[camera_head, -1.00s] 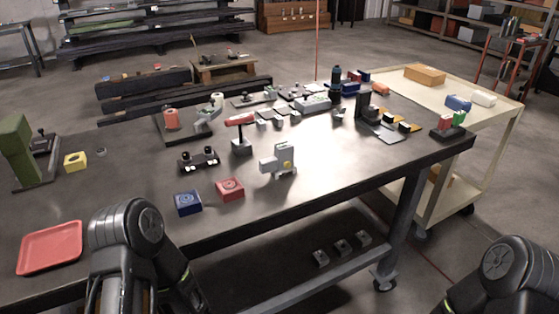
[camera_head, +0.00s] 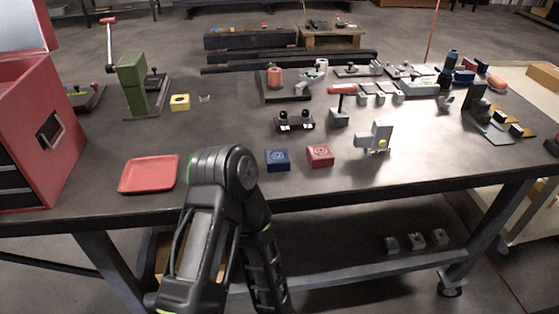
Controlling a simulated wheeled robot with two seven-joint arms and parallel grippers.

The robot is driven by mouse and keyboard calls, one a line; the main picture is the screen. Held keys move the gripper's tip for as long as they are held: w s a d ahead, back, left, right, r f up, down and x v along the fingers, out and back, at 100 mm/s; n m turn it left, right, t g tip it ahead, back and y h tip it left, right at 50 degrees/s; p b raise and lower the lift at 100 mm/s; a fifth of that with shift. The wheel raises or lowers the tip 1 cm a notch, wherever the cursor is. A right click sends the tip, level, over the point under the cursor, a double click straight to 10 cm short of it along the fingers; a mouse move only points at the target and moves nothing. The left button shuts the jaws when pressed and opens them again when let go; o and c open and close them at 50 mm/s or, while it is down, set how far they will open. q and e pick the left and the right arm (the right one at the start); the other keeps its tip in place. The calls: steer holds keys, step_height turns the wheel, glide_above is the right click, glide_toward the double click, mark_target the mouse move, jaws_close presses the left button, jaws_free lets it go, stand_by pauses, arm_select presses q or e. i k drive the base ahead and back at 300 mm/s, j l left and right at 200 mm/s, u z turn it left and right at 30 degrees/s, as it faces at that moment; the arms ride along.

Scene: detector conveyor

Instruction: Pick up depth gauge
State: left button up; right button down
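My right arm and gripper are not in view.
The dark table (camera_head: 230,115) holds a red tray (camera_head: 149,174), a blue block (camera_head: 278,160), a red block (camera_head: 320,155) and a twin-knob fixture (camera_head: 295,122). A red tool chest (camera_head: 45,135) stands at left. More fixtures fill the back right. The table's middle left is mostly clear.

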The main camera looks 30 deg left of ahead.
mark_target(382, 129)
steer(key=i+l, duration=0.25)
steer(key=l, duration=0.2)
steer(key=i+l, duration=0.3)
steer(key=l, duration=0.15)
steer(key=i+l, duration=0.25)
steer(key=l, duration=0.2)
